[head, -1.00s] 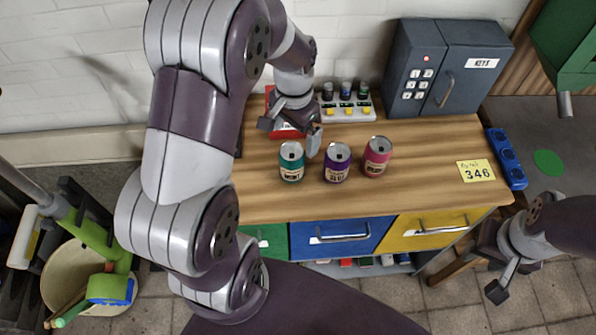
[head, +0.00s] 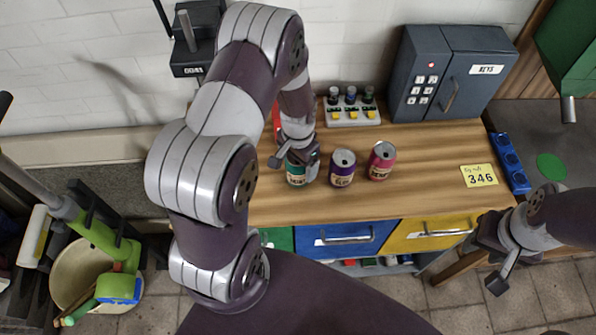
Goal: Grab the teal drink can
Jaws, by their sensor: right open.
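The teal drink can (head: 296,178) stands upright on the wooden workbench, leftmost of three cans. Its top and right side are partly covered by my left gripper. My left gripper (head: 293,164) is over the can's upper part, with one finger on its left and the other on its right. The fingers look open; I cannot tell whether either touches the can. My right gripper (head: 490,262) is open and empty, off the bench's right front corner.
A purple can (head: 342,169) stands close to the right of the teal one, then a pink can (head: 381,161). Behind are a button panel (head: 352,116) and a grey key safe (head: 450,75). A yellow note (head: 478,175) and blue strip (head: 508,163) lie right.

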